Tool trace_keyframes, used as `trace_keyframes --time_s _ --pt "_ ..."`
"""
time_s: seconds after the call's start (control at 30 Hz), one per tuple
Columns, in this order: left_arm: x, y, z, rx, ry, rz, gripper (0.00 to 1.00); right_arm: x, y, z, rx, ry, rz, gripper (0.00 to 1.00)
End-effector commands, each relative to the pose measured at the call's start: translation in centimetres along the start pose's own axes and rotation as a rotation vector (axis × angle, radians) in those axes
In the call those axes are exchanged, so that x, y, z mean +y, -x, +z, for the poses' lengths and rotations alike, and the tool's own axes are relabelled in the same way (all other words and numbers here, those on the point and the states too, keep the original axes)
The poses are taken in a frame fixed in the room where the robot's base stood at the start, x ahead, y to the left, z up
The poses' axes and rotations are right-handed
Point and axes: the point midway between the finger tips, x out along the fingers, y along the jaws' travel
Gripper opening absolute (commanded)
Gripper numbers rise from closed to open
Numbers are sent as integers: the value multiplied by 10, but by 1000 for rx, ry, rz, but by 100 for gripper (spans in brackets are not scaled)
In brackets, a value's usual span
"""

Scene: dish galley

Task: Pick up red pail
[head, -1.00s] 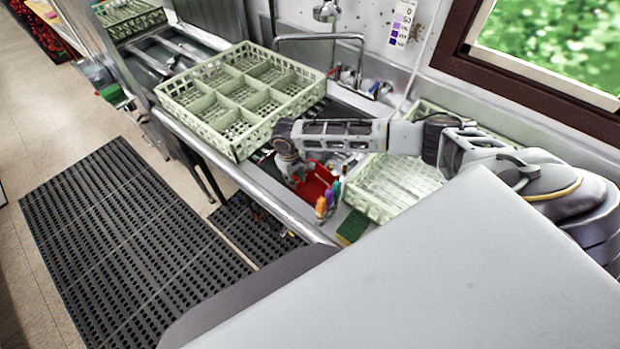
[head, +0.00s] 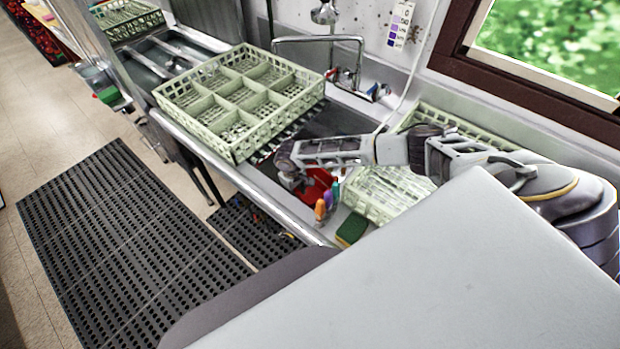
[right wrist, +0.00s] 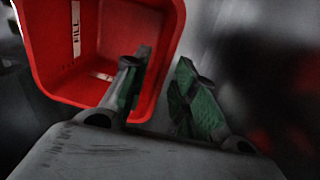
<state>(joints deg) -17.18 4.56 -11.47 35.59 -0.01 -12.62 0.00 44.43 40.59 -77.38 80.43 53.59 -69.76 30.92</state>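The red pail (head: 319,183) stands in the sink in the head view, partly hidden by my right arm. In the right wrist view the red pail (right wrist: 95,45) fills the upper left, its open mouth facing the camera, with a white "FILL" label on an inner wall. My right gripper (right wrist: 163,62) is open. Its left finger reaches over the pail's inside and its right finger is outside, with the pail's right wall between them. I cannot tell whether either finger touches it. In the head view my right gripper (head: 293,184) is low at the pail's left side. My left gripper is out of view.
A pale green dish rack (head: 240,150) rests across the sink left of the arm. Another pale rack (head: 385,212) lies to the right. Colourful bottles (head: 327,202) and a green sponge (head: 352,229) are near the front edge. The faucet (head: 318,40) stands behind.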

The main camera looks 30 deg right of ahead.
Motion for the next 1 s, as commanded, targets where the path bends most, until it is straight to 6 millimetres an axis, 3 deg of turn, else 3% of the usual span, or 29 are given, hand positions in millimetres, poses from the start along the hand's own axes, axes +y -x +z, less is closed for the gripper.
trace_keyframes --time_s 0.47,1.0 --pt "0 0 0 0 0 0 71 0 -4 0 -1 0 1 28" --pt "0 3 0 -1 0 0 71 0 -45 -1 -2 0 1 28"
